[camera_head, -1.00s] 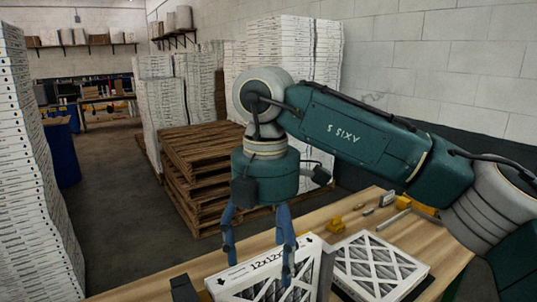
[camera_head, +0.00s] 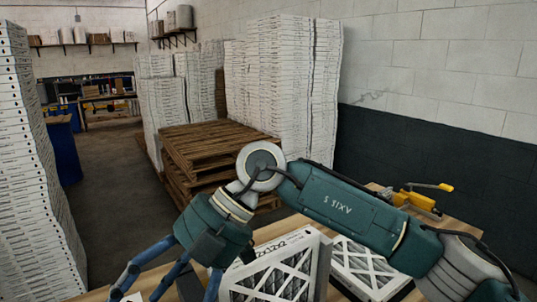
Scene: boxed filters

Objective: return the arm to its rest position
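My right arm comes in from the right and reaches across the wooden workbench (camera_head: 265,236). Its gripper (camera_head: 158,288) is at the lower left of the head view, tilted down and left, with blue fingers spread apart. I see nothing between the fingers; their tips are close to the picture's bottom edge. The gripper is left of a white-framed boxed filter (camera_head: 308,268) marked with a size. My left gripper is not in view.
A second filter (camera_head: 372,272) lies to the right, partly behind my arm. A yellow-handled clamp (camera_head: 425,197) stands at the bench's right end. Wooden pallets (camera_head: 215,147) and tall white box stacks (camera_head: 280,90) stand behind. The left aisle floor (camera_head: 115,165) is open.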

